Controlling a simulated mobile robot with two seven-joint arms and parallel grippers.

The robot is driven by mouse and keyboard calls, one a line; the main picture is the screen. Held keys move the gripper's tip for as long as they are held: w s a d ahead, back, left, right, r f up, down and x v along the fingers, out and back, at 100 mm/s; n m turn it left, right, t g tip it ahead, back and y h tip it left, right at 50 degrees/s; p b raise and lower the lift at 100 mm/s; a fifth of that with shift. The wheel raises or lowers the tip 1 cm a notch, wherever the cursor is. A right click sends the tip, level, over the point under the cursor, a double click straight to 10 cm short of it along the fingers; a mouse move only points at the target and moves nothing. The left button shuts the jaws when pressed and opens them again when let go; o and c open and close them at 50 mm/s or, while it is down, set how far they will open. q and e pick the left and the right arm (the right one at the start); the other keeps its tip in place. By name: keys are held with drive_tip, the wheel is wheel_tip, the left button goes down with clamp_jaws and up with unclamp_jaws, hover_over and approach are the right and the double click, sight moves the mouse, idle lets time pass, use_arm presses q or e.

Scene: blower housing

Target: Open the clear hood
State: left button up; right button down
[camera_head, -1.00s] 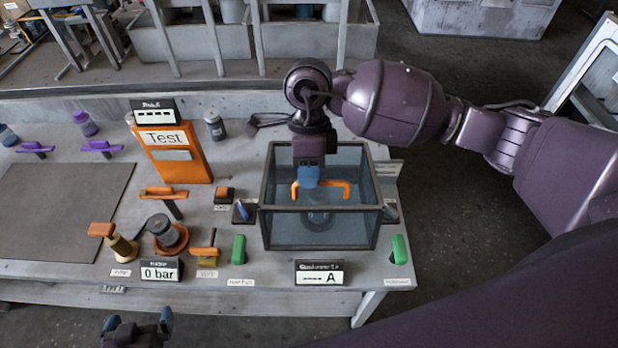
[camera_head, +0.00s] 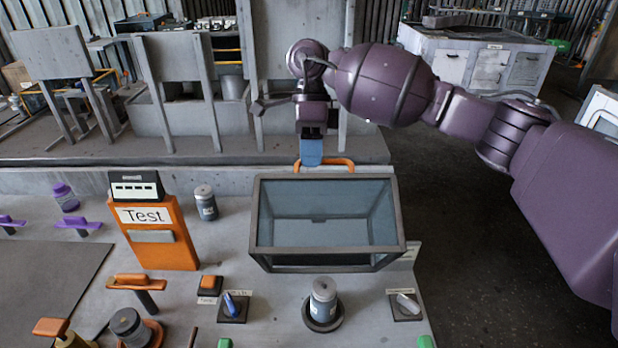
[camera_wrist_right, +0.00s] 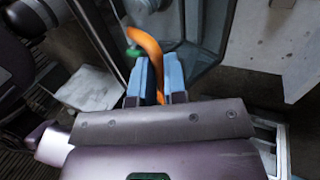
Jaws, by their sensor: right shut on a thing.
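The clear hood (camera_head: 325,217) is a dark-framed box with see-through bluish panels. In the head view it is tilted up and back, with its lower front edge raised off the table. Its orange handle (camera_head: 340,164) is at the top back edge. My right gripper (camera_head: 312,155) is shut on the handle, its blue fingers around the left part of it. In the right wrist view the orange handle (camera_wrist_right: 148,52) runs up from between the blue fingers (camera_wrist_right: 158,92). A grey cylinder (camera_head: 323,300) in a dark ring stands uncovered in front of the hood. My left gripper is not in view.
Switches with blue (camera_head: 232,305) and grey (camera_head: 405,304) levers flank the cylinder. An orange Test panel (camera_head: 155,235) and a small grey bottle (camera_head: 205,203) stand left of the hood. Valves with orange handles (camera_head: 135,282) are at the front left.

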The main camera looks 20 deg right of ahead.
use_arm(q)
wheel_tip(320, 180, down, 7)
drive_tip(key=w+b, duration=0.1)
drive_tip(key=b, duration=0.7)
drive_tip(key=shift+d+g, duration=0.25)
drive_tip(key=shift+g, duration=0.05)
use_arm(e)
drive_tip(key=w+d+f+g+y, duration=0.1)
drive_tip(key=w+d+f+g, duration=0.1)
drive_tip(key=w+f+g, duration=0.3)
drive_tip(key=w, duration=0.4)
drive_tip(key=shift+w+d, duration=0.15)
drive_tip(key=shift+d, duration=0.2)
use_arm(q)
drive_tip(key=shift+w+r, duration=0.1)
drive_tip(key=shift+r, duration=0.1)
use_arm(e)
drive_tip(key=c, duration=1.4)
unclamp_jaws()
drive_tip(key=shift+o, duration=1.2)
drive_tip(key=shift+w+r, duration=0.1)
drive_tip(key=shift+r, duration=0.4)
